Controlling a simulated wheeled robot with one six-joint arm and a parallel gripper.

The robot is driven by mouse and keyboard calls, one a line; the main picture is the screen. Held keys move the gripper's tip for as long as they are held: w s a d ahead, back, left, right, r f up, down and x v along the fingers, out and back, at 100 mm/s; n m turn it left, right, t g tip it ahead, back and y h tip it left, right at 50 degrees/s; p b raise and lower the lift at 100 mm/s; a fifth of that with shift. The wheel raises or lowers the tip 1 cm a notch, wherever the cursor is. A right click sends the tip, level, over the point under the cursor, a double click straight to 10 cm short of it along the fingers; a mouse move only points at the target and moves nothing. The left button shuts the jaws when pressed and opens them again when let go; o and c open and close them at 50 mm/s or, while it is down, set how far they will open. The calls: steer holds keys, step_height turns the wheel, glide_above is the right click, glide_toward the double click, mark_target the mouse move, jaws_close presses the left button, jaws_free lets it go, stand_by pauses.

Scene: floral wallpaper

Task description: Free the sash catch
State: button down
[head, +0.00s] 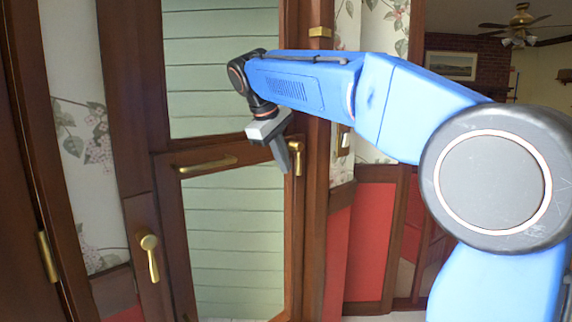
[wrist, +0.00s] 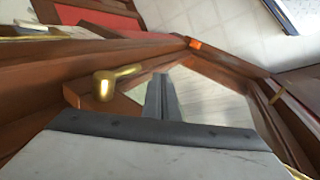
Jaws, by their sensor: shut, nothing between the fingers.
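The sash catch (head: 297,156) is a small brass lever at the upper right of the lower window sash (head: 297,215), with its arm hanging down. In the wrist view the brass catch (wrist: 104,86) shows to the left of my fingers. My gripper (head: 285,165) points down in front of the sash's right side, just left of the catch. In the wrist view my gripper (wrist: 162,82) has its two dark fingers together, with nothing held. A gap shows between fingers and catch in the wrist view; I cannot tell the depth between them.
A horizontal brass bar handle (head: 207,163) sits on the sash's top rail. A brass lever handle (head: 150,257) is on the frame to the left. Another brass fitting (head: 320,32) is on the right jamb. Red panels (head: 372,248) lie to the right.

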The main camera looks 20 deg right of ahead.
steer(key=v, duration=0.9)
steer(key=s+d+f+m+y, duration=0.1)
steer(key=s+d+f, duration=0.3)
steer(key=s+f, duration=0.3)
steer(key=s+d+f+m+y, duration=0.1)
steer(key=s+d+f+m, duration=0.1)
steer(key=s+d+f, duration=0.4)
steer(key=s+f+m+y, duration=0.1)
steer(key=s+f+m, duration=0.1)
steer(key=s+f, duration=0.7)
steer(key=s+f+m+t+y, duration=0.1)
steer(key=s+f+m, duration=0.1)
steer(key=s+f, duration=0.7)
step_height(320, 180, down, 7)
steer(key=shift+s+d+f+t, duration=0.1)
steer(key=shift+s+d+t, duration=0.15)
steer(key=shift+d+t, duration=0.1)
